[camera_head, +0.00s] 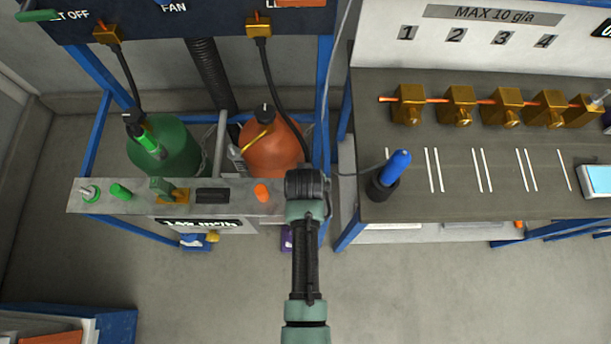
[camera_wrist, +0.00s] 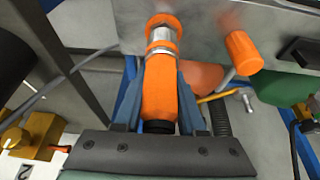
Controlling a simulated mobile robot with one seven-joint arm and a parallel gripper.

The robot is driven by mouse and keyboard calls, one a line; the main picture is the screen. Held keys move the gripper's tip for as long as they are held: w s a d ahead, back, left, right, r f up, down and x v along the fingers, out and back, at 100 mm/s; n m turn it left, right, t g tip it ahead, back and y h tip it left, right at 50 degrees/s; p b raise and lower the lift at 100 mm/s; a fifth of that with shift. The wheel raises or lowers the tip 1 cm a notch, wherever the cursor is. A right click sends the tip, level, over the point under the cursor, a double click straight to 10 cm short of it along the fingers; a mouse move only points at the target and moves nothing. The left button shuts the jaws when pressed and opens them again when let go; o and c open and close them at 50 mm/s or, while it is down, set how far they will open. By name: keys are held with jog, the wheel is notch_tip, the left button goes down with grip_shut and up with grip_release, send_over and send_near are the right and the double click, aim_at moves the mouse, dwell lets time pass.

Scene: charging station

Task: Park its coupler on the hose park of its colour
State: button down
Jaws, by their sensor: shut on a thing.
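My gripper (camera_wrist: 160,100) is shut on the orange coupler (camera_wrist: 158,88), one blue-grey finger on each side of it. In the wrist view an orange ring and a metal stub (camera_wrist: 161,35), which look like the orange hose park, stand on the grey panel in line with the coupler. The coupler's far end meets or nearly meets the stub; I cannot tell if it is seated. In the head view my wrist hides both. A similar metal stub with a green ring, the green hose park (camera_head: 89,194), is at the panel's left end.
An orange knob (camera_wrist: 244,52) sits beside the coupler on the panel. The panel (camera_head: 235,205) also carries a green knob (camera_head: 120,191). Orange (camera_head: 270,150) and green (camera_head: 172,150) cylinders stand behind it. A bench (camera_head: 450,200) with brass fittings is at the right.

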jog(key=shift+f, duration=0.35)
jog(key=shift+c, duration=2)
grip_release()
jog(key=v, duration=1.3)
jog(key=shift+w, duration=0.15)
